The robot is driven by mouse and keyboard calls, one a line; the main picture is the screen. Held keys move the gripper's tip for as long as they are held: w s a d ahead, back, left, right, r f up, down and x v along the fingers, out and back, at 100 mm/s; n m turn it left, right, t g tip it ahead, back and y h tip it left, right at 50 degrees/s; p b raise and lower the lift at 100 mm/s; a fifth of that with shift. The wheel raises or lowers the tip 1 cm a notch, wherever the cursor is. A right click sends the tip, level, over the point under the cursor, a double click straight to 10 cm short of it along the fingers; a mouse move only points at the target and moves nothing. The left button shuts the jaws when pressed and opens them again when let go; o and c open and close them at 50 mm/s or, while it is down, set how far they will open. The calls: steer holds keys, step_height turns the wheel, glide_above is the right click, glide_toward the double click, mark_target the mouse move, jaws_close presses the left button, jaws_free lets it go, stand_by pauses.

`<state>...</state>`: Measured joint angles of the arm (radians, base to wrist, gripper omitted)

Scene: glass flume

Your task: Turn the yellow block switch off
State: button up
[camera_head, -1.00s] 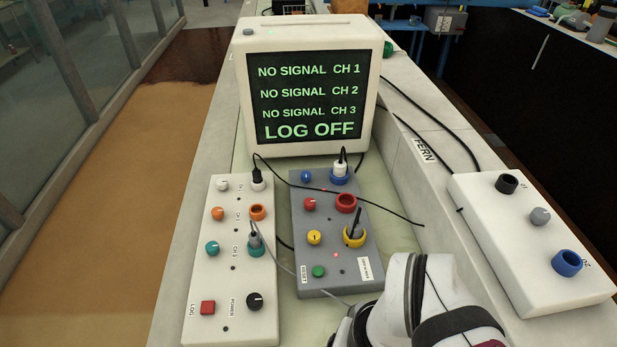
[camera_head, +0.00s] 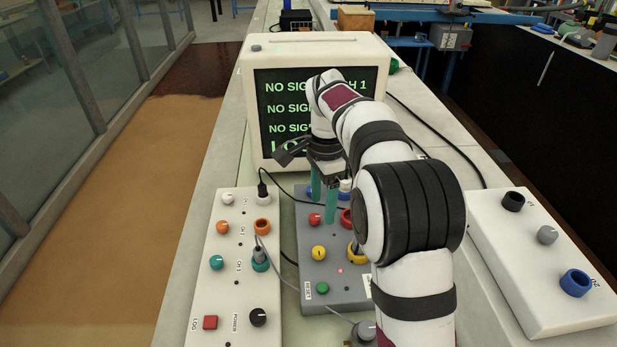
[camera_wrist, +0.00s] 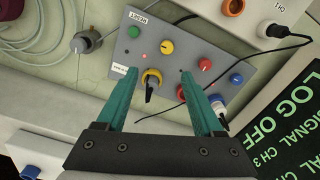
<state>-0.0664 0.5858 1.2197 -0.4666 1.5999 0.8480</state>
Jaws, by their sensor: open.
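The yellow knob (camera_head: 319,253) sits on the grey control box (camera_head: 335,295), below a red knob (camera_head: 315,219) and above a green button (camera_head: 322,288). The yellow knob also shows in the wrist view (camera_wrist: 167,47), beside a yellow socket (camera_wrist: 152,77) with a plug in it. In the head view my arm partly hides that socket. My gripper (camera_head: 323,208) is open and empty, its teal fingers pointing down over the far part of the box. In the wrist view its fingertips (camera_wrist: 158,74) are apart, with the yellow knob beyond them.
A white control box (camera_head: 213,275) with knobs and sockets stands left, and another white box (camera_head: 535,265) stands right. A monitor (camera_head: 276,60) stands behind, partly covered by my arm. Black cables (camera_wrist: 275,48) run around the grey box.

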mark_target(319, 250)
steer(key=shift+m, duration=0.3)
steer(key=f, duration=0.5)
steer(key=w+f, duration=0.1)
steer(key=f, duration=1)
steer(key=shift+w+f, duration=0.35)
steer(key=shift+f, duration=0.05)
jaws_close()
